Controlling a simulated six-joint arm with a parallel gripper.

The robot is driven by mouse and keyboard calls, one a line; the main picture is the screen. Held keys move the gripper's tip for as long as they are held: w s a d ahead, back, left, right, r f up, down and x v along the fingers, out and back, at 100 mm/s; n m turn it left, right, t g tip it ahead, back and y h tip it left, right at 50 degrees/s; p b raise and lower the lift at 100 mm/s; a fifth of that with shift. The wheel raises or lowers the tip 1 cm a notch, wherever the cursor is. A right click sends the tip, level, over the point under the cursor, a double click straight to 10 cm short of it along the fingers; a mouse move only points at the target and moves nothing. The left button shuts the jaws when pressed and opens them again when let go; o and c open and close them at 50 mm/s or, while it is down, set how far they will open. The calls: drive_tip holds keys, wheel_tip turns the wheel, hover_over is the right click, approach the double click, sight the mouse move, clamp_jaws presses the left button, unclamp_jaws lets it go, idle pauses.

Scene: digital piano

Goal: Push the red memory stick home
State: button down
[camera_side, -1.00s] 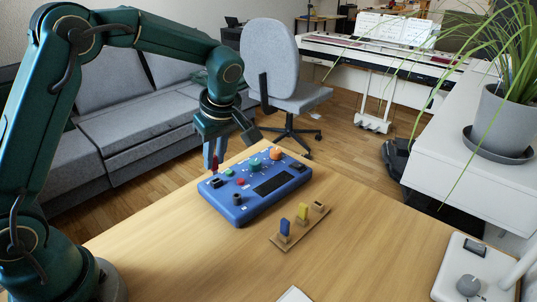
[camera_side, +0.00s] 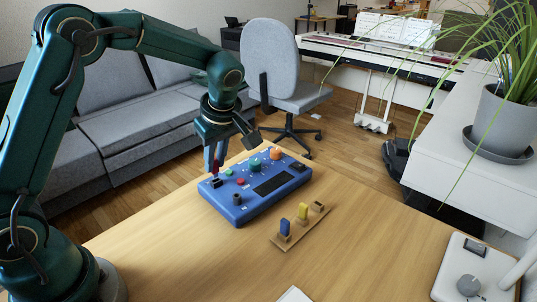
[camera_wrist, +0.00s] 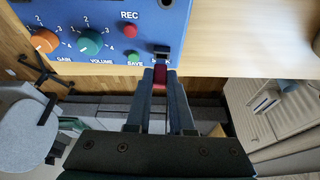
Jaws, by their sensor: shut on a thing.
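My gripper (camera_side: 215,162) is shut on the red memory stick (camera_side: 215,168) at the left end of the blue panel (camera_side: 240,212). The stick hangs upright between the fingertips, its lower end at the black socket (camera_side: 216,183). I cannot tell how far, if at all, it is inside. In the wrist view the red stick (camera_wrist: 160,76) shows between the fingers, close to the black socket (camera_wrist: 162,53); the fingers hide part of it.
The panel carries an orange knob (camera_wrist: 44,40), a teal knob (camera_wrist: 90,42), a red button (camera_wrist: 130,30) and a green button (camera_wrist: 133,58).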

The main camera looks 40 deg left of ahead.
drive_tip(key=shift+f, duration=1)
drive_tip(key=c, duration=0.7)
unclamp_jaws()
drive_tip(key=shift+v, duration=2.55)
